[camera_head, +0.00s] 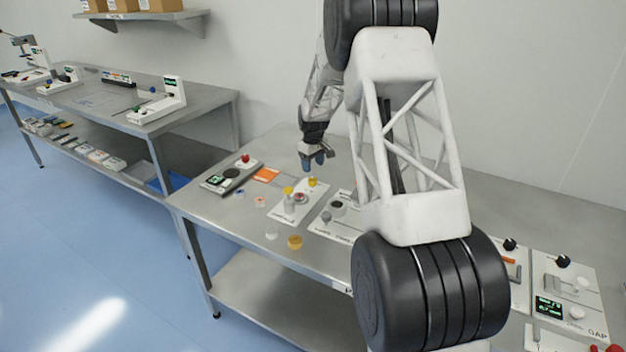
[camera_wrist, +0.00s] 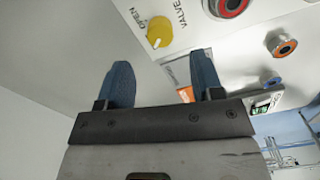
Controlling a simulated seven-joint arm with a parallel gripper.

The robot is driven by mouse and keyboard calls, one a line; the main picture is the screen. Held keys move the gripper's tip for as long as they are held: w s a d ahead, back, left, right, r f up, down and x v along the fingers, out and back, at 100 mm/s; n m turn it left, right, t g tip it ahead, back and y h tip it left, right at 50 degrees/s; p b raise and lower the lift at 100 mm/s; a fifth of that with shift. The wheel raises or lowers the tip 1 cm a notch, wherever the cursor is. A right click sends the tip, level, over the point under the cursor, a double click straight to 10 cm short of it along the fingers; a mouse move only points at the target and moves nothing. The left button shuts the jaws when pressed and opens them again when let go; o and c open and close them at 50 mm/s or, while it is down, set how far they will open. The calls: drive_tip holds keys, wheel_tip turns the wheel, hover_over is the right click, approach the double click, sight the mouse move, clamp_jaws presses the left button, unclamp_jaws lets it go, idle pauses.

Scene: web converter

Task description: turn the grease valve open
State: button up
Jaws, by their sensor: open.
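The grease valve is a round yellow knob (camera_wrist: 160,31) on a white panel, with a light pointer mark on its near edge. OPEN is printed to its left and VALVE to its right in the wrist view. The knob also shows in the head view (camera_head: 312,182) at the panel's back corner. My gripper (camera_wrist: 160,62) is open and empty, its two blue fingers apart. In the wrist view the knob lies beyond the fingertips, between their lines, and nothing visibly touches it. In the head view my gripper (camera_head: 317,161) hangs just above and behind the knob.
On the same panel stand a yellow-topped grey cylinder (camera_head: 288,195) and a red-ringed part (camera_head: 300,198). A panel with dark round parts (camera_head: 337,205) is to the right. An orange pad (camera_head: 266,175) and a loose yellow ring (camera_head: 295,242) lie on the steel table (camera_head: 235,222).

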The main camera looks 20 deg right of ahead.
sight(313, 179)
drive_tip(key=shift+f, duration=3.4)
drive_tip(key=c, duration=0.9)
